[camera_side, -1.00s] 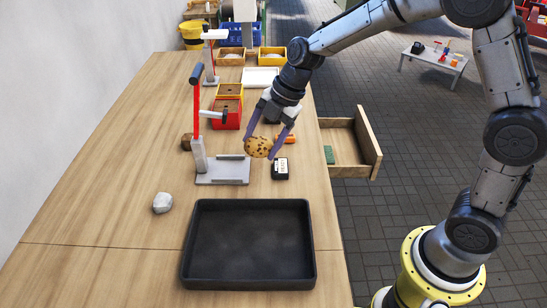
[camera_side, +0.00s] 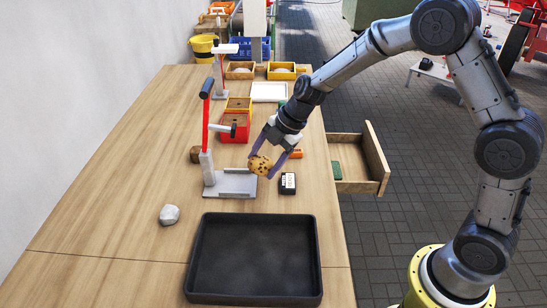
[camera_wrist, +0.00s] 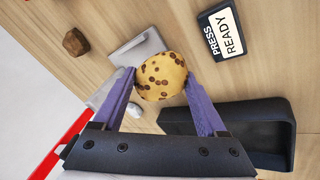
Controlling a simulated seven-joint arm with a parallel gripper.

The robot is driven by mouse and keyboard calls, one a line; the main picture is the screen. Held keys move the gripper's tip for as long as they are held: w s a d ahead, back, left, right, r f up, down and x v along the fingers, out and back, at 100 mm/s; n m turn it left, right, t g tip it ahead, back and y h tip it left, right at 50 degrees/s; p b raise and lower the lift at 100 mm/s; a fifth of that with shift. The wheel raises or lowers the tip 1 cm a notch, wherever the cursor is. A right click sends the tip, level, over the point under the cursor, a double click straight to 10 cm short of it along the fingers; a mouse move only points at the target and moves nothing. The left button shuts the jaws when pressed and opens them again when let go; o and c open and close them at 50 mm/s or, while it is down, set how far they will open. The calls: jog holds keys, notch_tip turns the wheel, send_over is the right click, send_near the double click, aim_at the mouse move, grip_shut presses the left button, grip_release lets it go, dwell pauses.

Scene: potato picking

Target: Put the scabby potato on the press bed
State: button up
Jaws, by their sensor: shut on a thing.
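The scabby potato (camera_side: 260,165), tan with dark brown spots, is between the fingers of my gripper (camera_side: 268,163). In the wrist view the potato (camera_wrist: 161,76) sits between the two purple fingertips, which are shut on it. The press has a grey flat bed (camera_side: 230,187) and an upright red lever (camera_side: 205,124). The potato appears over or near the bed's right end in the side view; its exact height above it is hard to tell. In the wrist view, part of a grey plate (camera_wrist: 135,47) shows beyond the potato.
A small sign reading PRESS READY (camera_wrist: 222,32) stands right of the bed. A black tray (camera_side: 199,265) lies in front. A pale stone (camera_side: 169,214) lies left, a brown lump (camera_side: 195,154) behind the press. An open drawer (camera_side: 382,160) juts out at right.

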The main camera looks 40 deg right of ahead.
jog(key=shift+w+a+f, duration=0.45)
jog(key=shift+w+a, duration=0.3)
jog(key=shift+w+a+f, duration=0.4)
jog(key=shift+w+a, duration=0.4)
jog(key=shift+w+a+f, duration=0.45)
jog(key=shift+w+a, duration=0.3)
jog(key=o, duration=1.3)
jog(key=shift+o, duration=0.2)
jog(key=shift+r, duration=0.1)
jog(key=v, duration=1.3)
jog(key=shift+s+d+r, duration=0.1)
jog(key=shift+s+r, duration=0.05)
jog(key=shift+r, duration=0.15)
